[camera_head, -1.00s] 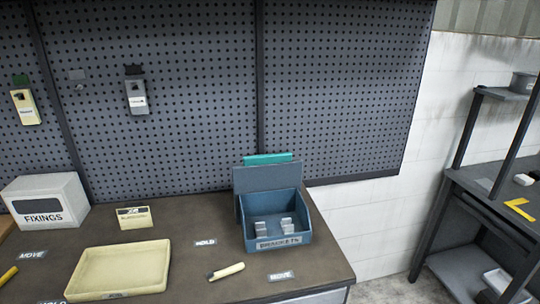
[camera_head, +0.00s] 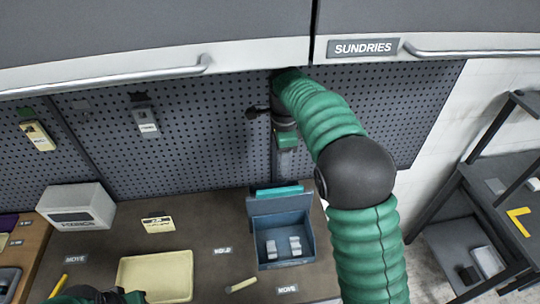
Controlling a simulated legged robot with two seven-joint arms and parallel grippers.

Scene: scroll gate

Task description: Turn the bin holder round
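The blue bin (camera_head: 284,258), with pale brackets (camera_head: 295,245) inside, stands on the bench at the right. Its raised back panel (camera_head: 280,206) has a teal strip (camera_head: 279,191) along the top and faces the pegboard side. I take this panel to be the bin holder. My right gripper (camera_head: 286,165) points down in front of the pegboard, above and apart from the bin in the picture. I cannot tell whether its fingers are open. Part of my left arm shows at the bottom left edge; its gripper is not clearly visible.
A cupboard labelled SUNDRIES (camera_head: 363,48) overhangs the top. A cream tray (camera_head: 156,277), a white FIXINGS box (camera_head: 76,207), a yellow card (camera_head: 158,224) and a pale marker-like item (camera_head: 241,285) are on the bench.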

